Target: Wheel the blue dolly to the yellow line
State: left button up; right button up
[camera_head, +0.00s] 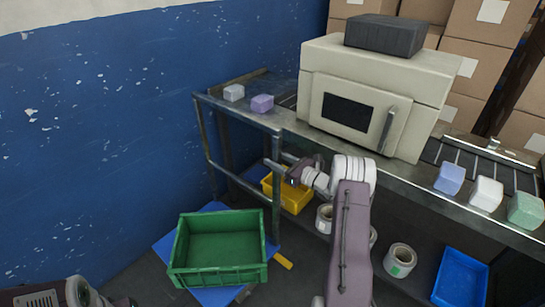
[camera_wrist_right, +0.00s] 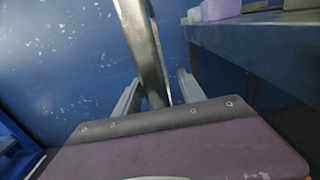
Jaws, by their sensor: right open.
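The blue dolly (camera_head: 162,246) stands on the floor by the blue wall, with a green crate (camera_head: 218,273) on its deck. A grey tubular frame (camera_head: 276,205) rises at the dolly's back edge and looks like its push handle. My right gripper (camera_head: 291,176) is at the frame's right-hand post. In the right wrist view my open fingers (camera_wrist_right: 157,90) have a grey metal post (camera_wrist_right: 143,40) between them; I cannot tell whether they touch it. A short yellow strip (camera_head: 283,261) on the floor right of the dolly may be part of the yellow line. My left gripper is out of view.
A workbench with a cream machine (camera_head: 370,95) and several pastel blocks stands behind and to the right. Under it are a yellow bin (camera_head: 292,198), white rolls (camera_head: 400,260) and a blue bin (camera_head: 462,277). Stacked cartons (camera_head: 490,50) stand behind.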

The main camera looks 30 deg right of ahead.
jog(key=p+v, duration=0.1)
jog(key=v, duration=0.6)
